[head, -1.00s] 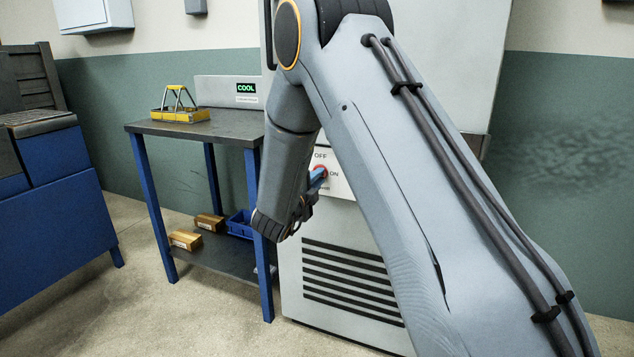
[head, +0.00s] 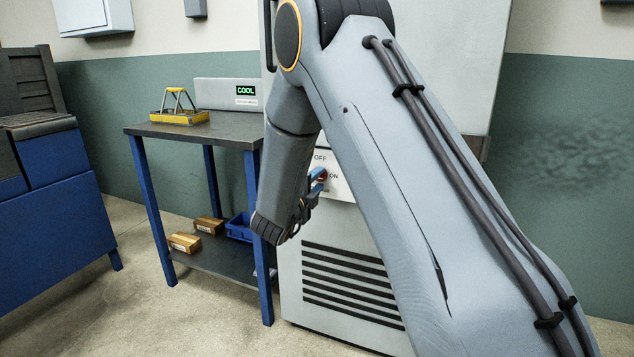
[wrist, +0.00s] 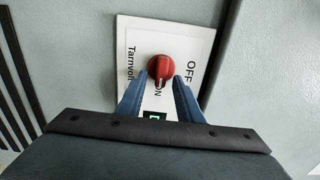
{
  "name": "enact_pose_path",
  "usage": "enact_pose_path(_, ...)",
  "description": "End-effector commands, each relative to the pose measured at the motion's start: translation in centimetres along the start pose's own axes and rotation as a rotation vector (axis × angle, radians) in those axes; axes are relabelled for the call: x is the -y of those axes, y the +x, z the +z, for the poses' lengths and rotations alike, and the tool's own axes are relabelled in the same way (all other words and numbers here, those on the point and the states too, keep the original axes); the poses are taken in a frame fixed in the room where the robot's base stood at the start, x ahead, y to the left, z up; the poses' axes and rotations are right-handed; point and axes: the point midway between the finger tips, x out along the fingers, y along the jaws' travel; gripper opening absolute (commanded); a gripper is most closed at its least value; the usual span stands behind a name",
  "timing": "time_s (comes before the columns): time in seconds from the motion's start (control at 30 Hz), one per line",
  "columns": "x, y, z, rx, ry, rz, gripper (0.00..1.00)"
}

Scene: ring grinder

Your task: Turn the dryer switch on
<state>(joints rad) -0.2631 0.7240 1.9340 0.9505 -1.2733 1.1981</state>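The dryer switch is a red round knob (wrist: 160,68) on a white plate (wrist: 200,40) marked OFF and ON, on the front of the grey dryer cabinet (head: 290,285). In the wrist view the knob's pale pointer line points down toward the ON mark. The blue fingers of my gripper (wrist: 161,80) stand apart on either side of the knob, their tips close to it. A slight gap shows at the right finger; I cannot tell whether the left one touches. In the head view my gripper (head: 317,181) is at the plate, partly hidden by my arm.
A small green light (wrist: 155,117) shows between the fingers. A dark-topped table (head: 225,130) with blue legs stands left of the dryer, holding a yellow fixture (head: 180,117) and a box with a green COOL display (head: 246,90). The floor in front is clear.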

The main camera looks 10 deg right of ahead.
Motion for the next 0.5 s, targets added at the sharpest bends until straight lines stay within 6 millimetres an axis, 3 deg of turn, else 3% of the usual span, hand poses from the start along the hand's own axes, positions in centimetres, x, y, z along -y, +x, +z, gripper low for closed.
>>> enact_pose_path(0.27, 0.1, -0.8, 0.1, 0.001, 0.000, 0.000, 0.33)
enact_pose_path(0.5, 0.1, -4.7, 0.1, 0.003, -0.001, -0.001, 0.33)
